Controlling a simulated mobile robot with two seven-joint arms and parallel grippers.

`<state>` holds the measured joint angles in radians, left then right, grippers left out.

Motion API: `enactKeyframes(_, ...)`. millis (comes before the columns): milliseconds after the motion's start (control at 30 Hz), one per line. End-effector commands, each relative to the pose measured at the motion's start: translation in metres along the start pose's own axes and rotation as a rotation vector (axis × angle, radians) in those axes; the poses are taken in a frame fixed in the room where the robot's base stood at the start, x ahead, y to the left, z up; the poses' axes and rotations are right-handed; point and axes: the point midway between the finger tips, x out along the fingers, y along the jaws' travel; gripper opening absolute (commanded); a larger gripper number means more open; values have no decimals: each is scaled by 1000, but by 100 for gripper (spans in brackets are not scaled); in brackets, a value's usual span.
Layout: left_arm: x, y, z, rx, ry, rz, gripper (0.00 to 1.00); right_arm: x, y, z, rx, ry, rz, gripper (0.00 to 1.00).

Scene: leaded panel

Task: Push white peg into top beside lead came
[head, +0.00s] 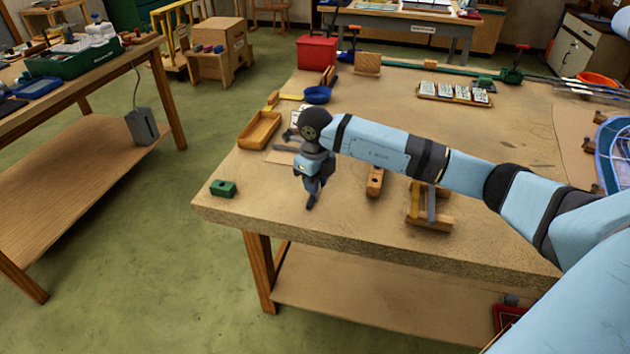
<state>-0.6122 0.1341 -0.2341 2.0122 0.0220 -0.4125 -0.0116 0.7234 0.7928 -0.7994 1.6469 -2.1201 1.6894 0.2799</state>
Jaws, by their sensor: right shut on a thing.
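My right gripper (311,195) hangs pointing down over the near left part of the wooden workbench (480,225). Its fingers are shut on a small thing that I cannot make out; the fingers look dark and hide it. I cannot pick out a white peg anywhere. A blue leaded panel (612,150) lies at the right edge of the view, partly cut off and far from this gripper. Its came lines are too small to tell apart. My left gripper is not in view.
A green block (223,188) sits at the bench's left corner. Wooden blocks (375,182) and a wooden stand (428,218) lie right of the gripper. The bench's middle right is mostly clear.

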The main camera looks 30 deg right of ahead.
Motion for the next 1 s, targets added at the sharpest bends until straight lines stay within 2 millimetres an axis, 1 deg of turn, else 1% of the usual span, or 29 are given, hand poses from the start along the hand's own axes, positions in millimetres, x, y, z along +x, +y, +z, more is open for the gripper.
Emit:
enactKeyframes(433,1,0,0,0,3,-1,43,0,0,0,0,0,0,0)
enactKeyframes(1000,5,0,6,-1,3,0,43,9,0,0,0,0,0,0)
